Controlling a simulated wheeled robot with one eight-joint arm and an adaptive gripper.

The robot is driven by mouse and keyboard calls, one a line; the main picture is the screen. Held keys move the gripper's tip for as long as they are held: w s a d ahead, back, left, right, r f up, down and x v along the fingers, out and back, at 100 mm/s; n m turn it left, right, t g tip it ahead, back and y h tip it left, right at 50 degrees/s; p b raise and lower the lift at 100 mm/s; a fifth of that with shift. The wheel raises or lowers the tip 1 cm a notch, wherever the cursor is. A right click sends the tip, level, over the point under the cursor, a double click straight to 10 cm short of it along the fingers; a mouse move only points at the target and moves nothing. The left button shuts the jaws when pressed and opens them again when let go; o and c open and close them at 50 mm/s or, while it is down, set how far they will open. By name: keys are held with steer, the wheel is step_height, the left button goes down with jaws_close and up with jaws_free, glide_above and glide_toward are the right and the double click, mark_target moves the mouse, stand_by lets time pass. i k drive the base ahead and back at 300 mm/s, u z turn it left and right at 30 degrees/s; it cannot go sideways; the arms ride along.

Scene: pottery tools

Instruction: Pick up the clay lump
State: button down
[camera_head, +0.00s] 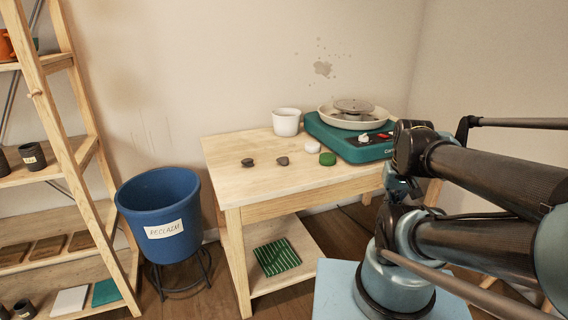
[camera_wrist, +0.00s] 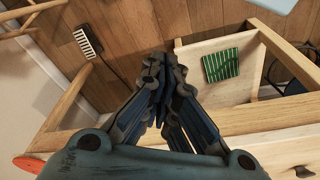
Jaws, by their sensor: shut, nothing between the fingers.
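Several small lumps lie on the wooden table: a dark one (camera_head: 248,162), a dark grey-brown one (camera_head: 283,161), a white one (camera_head: 312,147) and a green one (camera_head: 327,158). I cannot tell for sure which is the clay lump. A dark lump (camera_wrist: 303,171) also shows at the bottom right edge of the wrist view. My gripper (camera_wrist: 164,62) is shut and empty in the wrist view, apart from the lumps, with the table edge, lower shelf and floor seen beyond it. In the head view my arm is at the right and the fingertips are not clear.
The table (camera_head: 225,165) carries a white cup (camera_head: 286,122) and a teal pottery wheel (camera_head: 350,146) at the back right. A green striped cloth (camera_head: 277,257) lies on its lower shelf. A blue bucket (camera_head: 160,203) and a shelf rack (camera_head: 75,150) stand left. The table's front left is clear.

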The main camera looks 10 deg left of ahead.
mark_target(283, 161)
steer(key=z, duration=1.3)
steer(key=k, duration=1.45)
steer(key=u, duration=0.7)
steer(key=i, duration=1.05)
